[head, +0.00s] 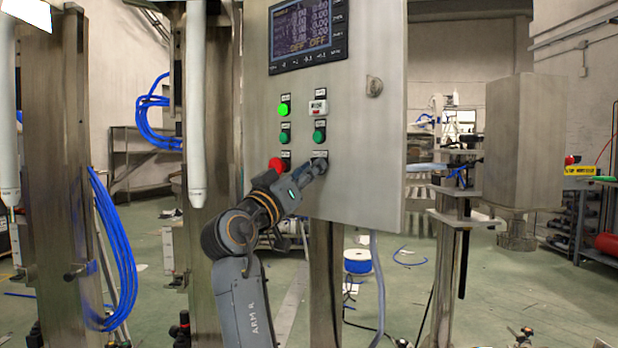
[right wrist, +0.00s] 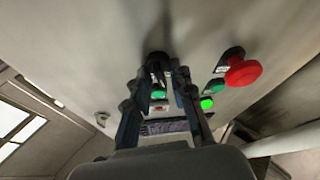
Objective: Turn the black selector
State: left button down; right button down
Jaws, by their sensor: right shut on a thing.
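The black selector (head: 321,159) is at the bottom right of the button group on the grey control panel (head: 365,150). My right gripper (head: 315,168) reaches it from the lower left and is shut on it. In the right wrist view the fingertips (right wrist: 161,68) close around the dark selector (right wrist: 156,58), and they partly hide it. The angle of its knob cannot be made out. My left gripper is in neither view.
A red mushroom button (head: 276,164) sits left of the selector, close to my right wrist. Green buttons (head: 319,136) (head: 284,136), a lit green lamp (head: 284,109) and a screen (head: 307,33) are above. A steel post (head: 325,270) stands below the panel.

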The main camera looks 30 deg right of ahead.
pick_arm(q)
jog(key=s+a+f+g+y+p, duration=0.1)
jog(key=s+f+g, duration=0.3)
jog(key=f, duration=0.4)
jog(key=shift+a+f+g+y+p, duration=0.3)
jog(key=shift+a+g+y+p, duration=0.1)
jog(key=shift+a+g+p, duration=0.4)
pick_arm(e)
jog(key=shift+w+m+g, duration=0.1)
jog(key=shift+m+g, duration=1.35)
jog(key=shift+m, duration=1.5)
jog(key=shift+m+g, duration=1.5)
jog(key=shift+m, duration=1.4)
jog(key=shift+w+m+g, duration=0.1)
jog(key=shift+m+g, duration=1.35)
jog(key=shift+m, duration=1.5)
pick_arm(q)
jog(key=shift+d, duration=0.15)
pick_arm(e)
jog(key=c, duration=1.5)
grip_release()
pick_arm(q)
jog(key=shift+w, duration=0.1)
pick_arm(e)
jog(key=shift+o, duration=0.2)
